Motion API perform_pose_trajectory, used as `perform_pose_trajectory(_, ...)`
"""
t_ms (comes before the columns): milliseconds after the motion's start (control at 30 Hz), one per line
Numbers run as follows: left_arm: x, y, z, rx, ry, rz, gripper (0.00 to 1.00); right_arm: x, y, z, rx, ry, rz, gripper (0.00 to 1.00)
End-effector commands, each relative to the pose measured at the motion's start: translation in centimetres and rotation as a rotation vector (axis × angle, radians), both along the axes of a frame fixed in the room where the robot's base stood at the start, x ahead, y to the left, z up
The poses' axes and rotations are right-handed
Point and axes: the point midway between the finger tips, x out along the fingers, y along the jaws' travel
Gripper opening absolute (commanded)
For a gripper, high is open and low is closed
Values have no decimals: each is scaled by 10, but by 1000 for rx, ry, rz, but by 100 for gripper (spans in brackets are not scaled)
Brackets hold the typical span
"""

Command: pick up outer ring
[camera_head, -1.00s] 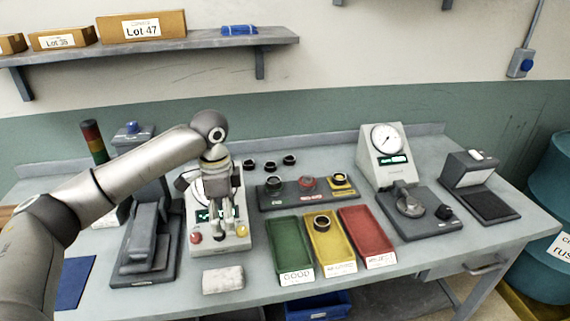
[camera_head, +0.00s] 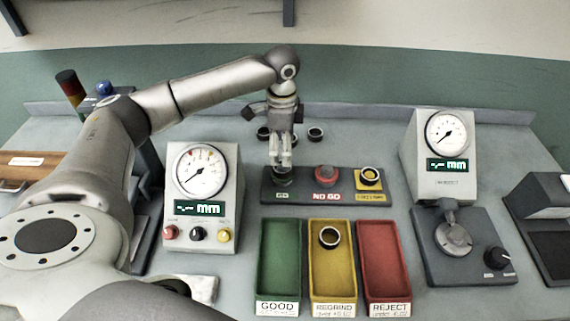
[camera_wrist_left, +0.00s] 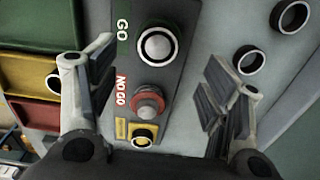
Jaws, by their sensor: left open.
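My left gripper (camera_head: 283,168) is open and points down over the GO end of the dark gauge block. In the left wrist view its fingers (camera_wrist_left: 155,65) stand apart with nothing held between them. Several dark rings stand on the bench behind the block, including a left ring (camera_head: 263,133) and a right ring (camera_head: 315,134); the arm partly covers this row. The wrist view shows two rings at the right, an upper one (camera_wrist_left: 292,16) and a lower one (camera_wrist_left: 249,60). Another ring (camera_head: 329,237) lies in the yellow REGRIND tray (camera_head: 331,284).
The block carries the GO (camera_wrist_left: 157,46), NO GO (camera_head: 326,174) and yellow (camera_head: 369,177) masters. The green GOOD tray (camera_head: 278,278) and red REJECT tray (camera_head: 384,270) flank the yellow one. Dial gauges stand left (camera_head: 202,178) and right (camera_head: 446,137) of the block.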

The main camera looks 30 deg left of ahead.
Motion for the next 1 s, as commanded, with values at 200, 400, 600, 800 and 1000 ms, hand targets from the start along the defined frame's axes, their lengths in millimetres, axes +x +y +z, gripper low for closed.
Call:
perform_pose_trajectory(200, -1, 0, -18, 0, 1, 0, 71, -8, -1, 5, -2, 11, 0, 54)
perform_pose_trajectory(400, -5, -1, -44, 1, 4, 0, 71, 4, -3, 20, -3, -6, 1, 54)
perform_pose_trajectory(600, -4, -2, -66, 0, 0, 0, 71, 10, -3, 23, -3, -17, 2, 54)
perform_pose_trajectory(800, -4, -2, -69, 0, -1, -1, 71, 8, -3, 22, -3, -13, 2, 54)
perform_pose_trajectory(1000, -4, -2, -68, 0, -1, -1, 51, 6, -3, 22, -3, -10, 1, 54)
